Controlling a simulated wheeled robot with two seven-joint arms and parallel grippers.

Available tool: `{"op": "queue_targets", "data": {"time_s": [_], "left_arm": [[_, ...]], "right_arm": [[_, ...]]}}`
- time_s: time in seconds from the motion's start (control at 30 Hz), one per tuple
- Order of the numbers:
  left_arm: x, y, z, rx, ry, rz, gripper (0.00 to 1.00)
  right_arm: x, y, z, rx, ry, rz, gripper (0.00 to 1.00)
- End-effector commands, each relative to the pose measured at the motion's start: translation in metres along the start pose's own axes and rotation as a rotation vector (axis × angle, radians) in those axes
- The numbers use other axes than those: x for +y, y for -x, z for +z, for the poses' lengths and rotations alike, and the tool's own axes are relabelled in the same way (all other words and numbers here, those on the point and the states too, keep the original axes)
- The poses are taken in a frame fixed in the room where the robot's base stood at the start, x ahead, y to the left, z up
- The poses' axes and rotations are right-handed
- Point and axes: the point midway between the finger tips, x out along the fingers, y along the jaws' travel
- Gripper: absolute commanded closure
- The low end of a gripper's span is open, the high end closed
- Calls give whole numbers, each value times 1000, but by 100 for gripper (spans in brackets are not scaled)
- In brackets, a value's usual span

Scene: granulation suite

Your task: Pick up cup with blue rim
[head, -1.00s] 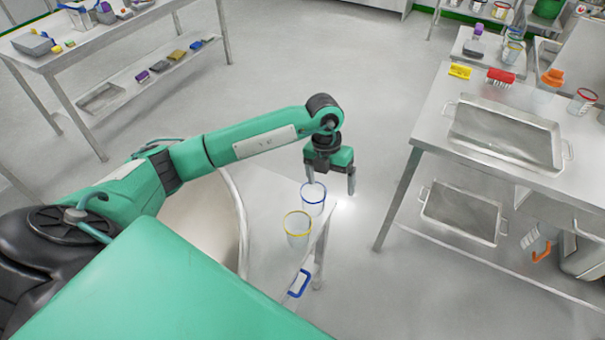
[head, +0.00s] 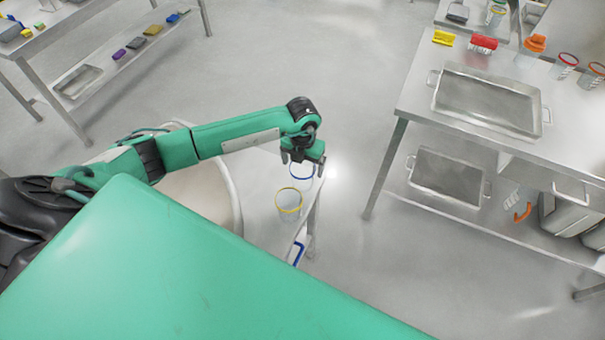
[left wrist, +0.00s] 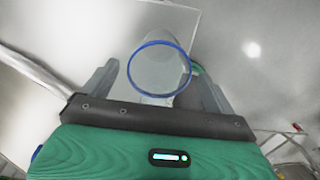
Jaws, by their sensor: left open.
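The clear cup with a blue rim (head: 301,171) stands near the edge of a small light table (head: 262,163), partly hidden by my gripper. In the left wrist view the same blue-rimmed cup (left wrist: 160,70) shows between the two fingers, its rim facing the camera. My left gripper (head: 304,166) is open over this cup, with a finger on either side of it. I cannot tell whether the fingers touch it. My right gripper is not in view.
A clear cup with a yellow rim (head: 289,201) stands on the same table, close in front. A blue handle (head: 299,252) hangs below the table edge. A steel table (head: 410,100) with a tray (head: 487,100) stands at right; open floor lies between.

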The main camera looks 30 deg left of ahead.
Motion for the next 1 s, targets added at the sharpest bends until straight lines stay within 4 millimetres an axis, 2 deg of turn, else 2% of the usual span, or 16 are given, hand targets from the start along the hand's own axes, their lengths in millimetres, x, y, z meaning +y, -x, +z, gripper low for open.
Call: {"op": "queue_targets", "data": {"time_s": [0.03,0.2,0.43,0.47,0.7,1.0], "left_arm": [[1,-4,-1,4,1,1,10],[1,-23,0,1,0,0,10],[1,-26,0,-1,-1,0,10],[1,-26,0,-1,-1,0,12],[1,-26,0,-1,0,0,58],[1,-25,0,-1,0,-1,58]], "right_arm": [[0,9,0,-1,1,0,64],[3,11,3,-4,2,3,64],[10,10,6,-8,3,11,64],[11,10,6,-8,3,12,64],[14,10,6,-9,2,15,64],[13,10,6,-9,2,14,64]]}}
